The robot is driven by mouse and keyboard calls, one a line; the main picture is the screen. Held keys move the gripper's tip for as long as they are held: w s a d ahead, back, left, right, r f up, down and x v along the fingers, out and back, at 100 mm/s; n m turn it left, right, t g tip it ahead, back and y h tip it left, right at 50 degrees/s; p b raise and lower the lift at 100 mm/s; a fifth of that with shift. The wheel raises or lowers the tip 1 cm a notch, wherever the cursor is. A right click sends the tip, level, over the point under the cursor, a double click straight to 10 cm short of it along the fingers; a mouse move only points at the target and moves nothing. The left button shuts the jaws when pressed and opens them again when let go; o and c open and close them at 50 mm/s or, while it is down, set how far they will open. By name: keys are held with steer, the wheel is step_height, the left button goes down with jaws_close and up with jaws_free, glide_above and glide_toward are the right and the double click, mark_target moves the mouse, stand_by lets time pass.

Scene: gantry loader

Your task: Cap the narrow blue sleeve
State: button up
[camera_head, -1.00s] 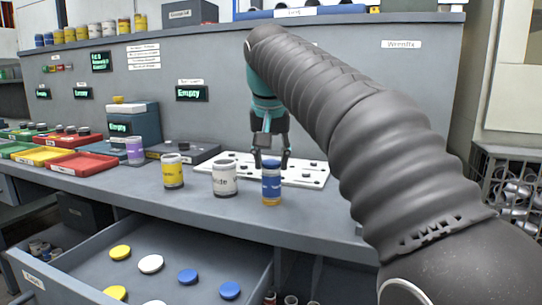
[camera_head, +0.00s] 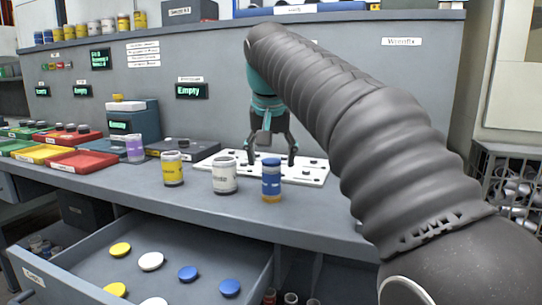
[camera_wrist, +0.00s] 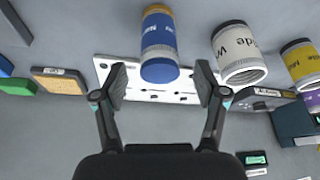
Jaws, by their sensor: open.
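The blue sleeve (camera_head: 271,182) stands upright near the counter's front edge, with an orange-yellow band at its base. Its top looks closed by a flat blue disc, which also shows on the sleeve in the wrist view (camera_wrist: 160,68). My gripper (camera_head: 273,158) is open and empty, just above and behind the sleeve's top. In the wrist view its fingers (camera_wrist: 160,84) are spread to either side of the sleeve's top end, apart from it. Two blue caps (camera_head: 188,273) lie in the open drawer (camera_head: 85,268), with yellow caps (camera_head: 120,249) and white caps (camera_head: 151,261).
A white sleeve (camera_head: 224,177) and a yellow sleeve (camera_head: 173,170) stand left of the blue one. A purple sleeve (camera_head: 135,149) stands farther left. A white perforated plate (camera_head: 310,174) lies behind. Red trays (camera_head: 82,161) sit at left.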

steer(key=shift+r, duration=0.1)
steer(key=v, duration=1.1)
steer(key=shift+s+r, duration=0.15)
steer(key=shift+r, duration=0.2)
